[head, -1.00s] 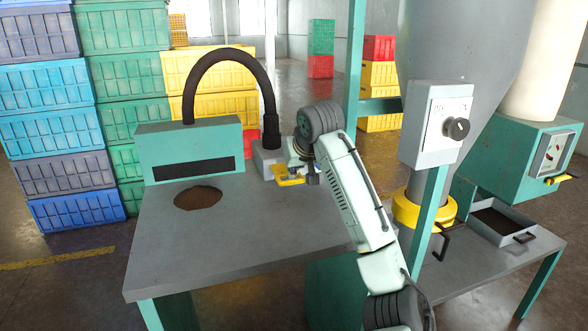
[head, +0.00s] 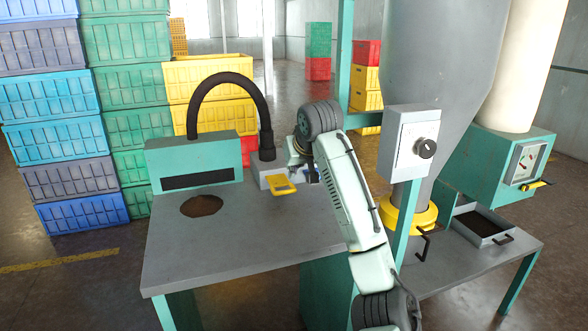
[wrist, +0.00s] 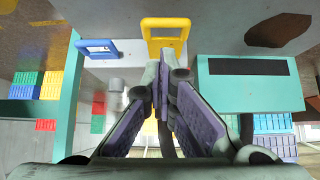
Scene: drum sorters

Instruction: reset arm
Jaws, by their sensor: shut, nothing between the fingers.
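My gripper (wrist: 160,85) is shut, with its purple-padded fingers together and nothing between them in the wrist view. In the head view my arm reaches up over the right part of the grey worktable (head: 240,255), and its wrist largely hides the gripper. A yellow handle (head: 282,186) on the small grey box stands beyond the gripper and shows clear of it. In the wrist view the yellow handle (wrist: 165,24) is just past the fingertips, with a blue handle (wrist: 97,47) to its left. The gripper seems apart from both.
A green machine (head: 195,160) with a black hose stands at the table's back, by a round brown-filled opening (head: 202,206). A knob box (head: 410,145) and hopper (head: 440,60) stand close right of my arm. Crate stacks (head: 60,140) fill the left. Floor is clear at front left.

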